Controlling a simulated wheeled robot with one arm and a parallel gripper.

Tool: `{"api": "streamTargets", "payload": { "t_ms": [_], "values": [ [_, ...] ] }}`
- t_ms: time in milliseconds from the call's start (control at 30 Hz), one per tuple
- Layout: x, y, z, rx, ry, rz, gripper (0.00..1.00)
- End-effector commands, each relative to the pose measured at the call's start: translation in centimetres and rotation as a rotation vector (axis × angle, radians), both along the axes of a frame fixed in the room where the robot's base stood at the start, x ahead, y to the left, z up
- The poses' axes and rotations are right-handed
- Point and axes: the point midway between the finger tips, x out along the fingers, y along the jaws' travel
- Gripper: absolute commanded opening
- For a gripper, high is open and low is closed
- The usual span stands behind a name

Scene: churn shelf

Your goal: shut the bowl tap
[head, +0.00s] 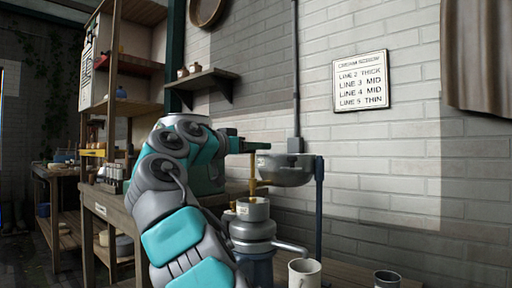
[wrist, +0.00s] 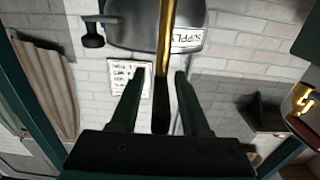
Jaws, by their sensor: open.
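The grey metal supply bowl (head: 288,172) stands against the brick wall, over the separator (head: 252,230). It also shows at the top of the wrist view (wrist: 130,33), with a "SUPPLY" label. A brass tap lever (head: 252,172) stands upright at the bowl's left side. In the wrist view the brass lever (wrist: 166,40) ends in a dark grip (wrist: 161,108) between my fingers. My gripper (wrist: 159,74) is open around the lever, with no clear contact. In the head view my gripper (head: 262,147) is level with the bowl's rim. My arm hides part of the separator.
A white mug (head: 304,273) and a dark mug (head: 387,279) stand at the front right. A dark post (head: 319,205) stands right of the bowl. A sign (head: 361,81) hangs on the wall. A wall shelf (head: 203,80) is above my arm, and wooden shelving (head: 130,105) is at left.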

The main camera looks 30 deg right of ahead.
Motion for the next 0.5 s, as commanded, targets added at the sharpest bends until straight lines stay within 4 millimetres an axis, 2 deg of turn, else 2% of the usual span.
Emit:
{"api": "streamTargets", "payload": {
  "t_ms": [67,400,500],
  "values": [
    [0.00,0.01,0.00,0.000,0.000,0.000,0.41],
    [-0.01,0.01,-0.01,0.000,0.000,0.000,0.02],
    [-0.02,0.02,0.00,0.000,0.000,0.000,0.00]
  ]
}}
